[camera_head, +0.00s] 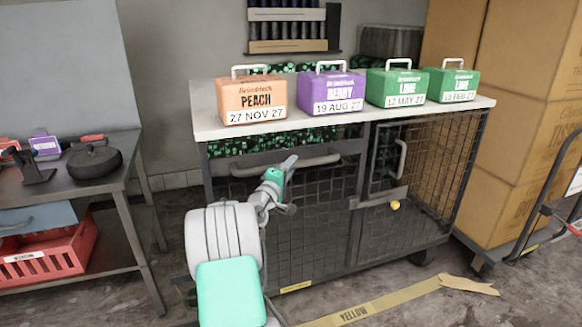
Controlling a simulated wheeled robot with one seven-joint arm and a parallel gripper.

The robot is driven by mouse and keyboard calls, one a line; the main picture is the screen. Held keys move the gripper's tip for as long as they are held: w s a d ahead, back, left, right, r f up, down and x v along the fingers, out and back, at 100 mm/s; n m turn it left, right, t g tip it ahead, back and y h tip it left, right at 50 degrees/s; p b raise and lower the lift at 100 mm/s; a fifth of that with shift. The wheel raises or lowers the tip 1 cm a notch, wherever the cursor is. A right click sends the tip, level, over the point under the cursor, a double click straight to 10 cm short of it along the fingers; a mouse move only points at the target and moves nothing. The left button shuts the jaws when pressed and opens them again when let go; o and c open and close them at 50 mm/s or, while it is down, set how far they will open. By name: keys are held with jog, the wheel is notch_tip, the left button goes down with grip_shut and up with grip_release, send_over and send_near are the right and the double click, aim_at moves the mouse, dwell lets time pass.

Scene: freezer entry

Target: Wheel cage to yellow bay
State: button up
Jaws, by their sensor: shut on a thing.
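The wheeled cage (310,215) is a dark mesh trolley with a white top. A horizontal grey push bar (322,162) runs across its front left. My gripper (290,165) reaches up to this bar and is shut on it; my wrist hides part of the contact. A door with a vertical handle (401,160) and a yellow knob (395,205) is on the cage's right front. Yellow floor tape (390,300) marked YELLOW lies before the cage, with a torn-looking right end. The rest of the bay's outline is out of view or hidden.
Orange, purple and two green boxes (253,98) stand on the cage top. A metal bench (75,180) with a pan (95,160) and red crate (45,250) is at left. Stacked cartons (515,120) on a trolley stand close at right. Bare floor lies in front.

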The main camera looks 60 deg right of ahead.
grip_shut()
dwell(0.8)
